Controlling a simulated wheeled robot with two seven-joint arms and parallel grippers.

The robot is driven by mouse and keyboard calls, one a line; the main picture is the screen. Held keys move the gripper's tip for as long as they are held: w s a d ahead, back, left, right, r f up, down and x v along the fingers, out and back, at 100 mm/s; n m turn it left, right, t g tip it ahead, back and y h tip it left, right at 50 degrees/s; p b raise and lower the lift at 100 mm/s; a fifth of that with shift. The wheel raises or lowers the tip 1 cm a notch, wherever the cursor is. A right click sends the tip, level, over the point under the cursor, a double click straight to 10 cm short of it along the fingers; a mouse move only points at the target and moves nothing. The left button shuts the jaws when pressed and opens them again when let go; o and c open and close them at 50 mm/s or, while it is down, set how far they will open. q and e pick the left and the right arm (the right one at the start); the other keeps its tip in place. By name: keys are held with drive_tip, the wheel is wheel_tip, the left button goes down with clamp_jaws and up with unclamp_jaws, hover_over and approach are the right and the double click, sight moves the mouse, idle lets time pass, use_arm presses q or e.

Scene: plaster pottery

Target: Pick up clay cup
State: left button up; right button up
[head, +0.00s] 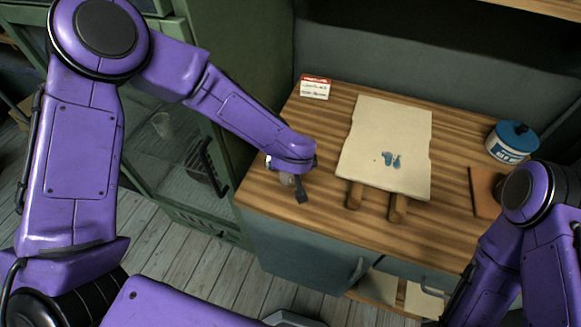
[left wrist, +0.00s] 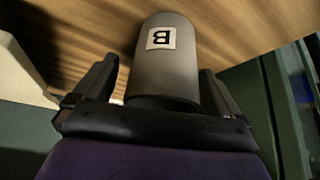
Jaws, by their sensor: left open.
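A grey clay cup (left wrist: 168,65) with a white label marked B fills the middle of the left wrist view. My left gripper (left wrist: 157,70) is open, with one finger on each side of the cup. Small gaps seem to show beside the cup, but I cannot tell if either finger touches it. In the head view my left gripper (head: 296,187) is low over the left front part of the wooden table (head: 265,195). There my wrist hides most of what is under it. My right arm shows at the right edge, but its gripper is out of sight.
A cream cloth (head: 385,135) with blue bits lies mid-table, wooden rolling-pin-like handles (head: 398,207) poking out in front. A blue-lidded jar (head: 510,142), a brown block (head: 485,190) and a red-and-white card (head: 315,87) are also on the table. A green glass-door cabinet (head: 225,90) stands left.

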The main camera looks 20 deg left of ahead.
use_arm(q)
drive_tip(key=shift+x, duration=0.85)
drive_tip(key=shift+s+a+r, duration=0.1)
drive_tip(key=shift+s+a, duration=0.05)
drive_tip(key=c, duration=1.2)
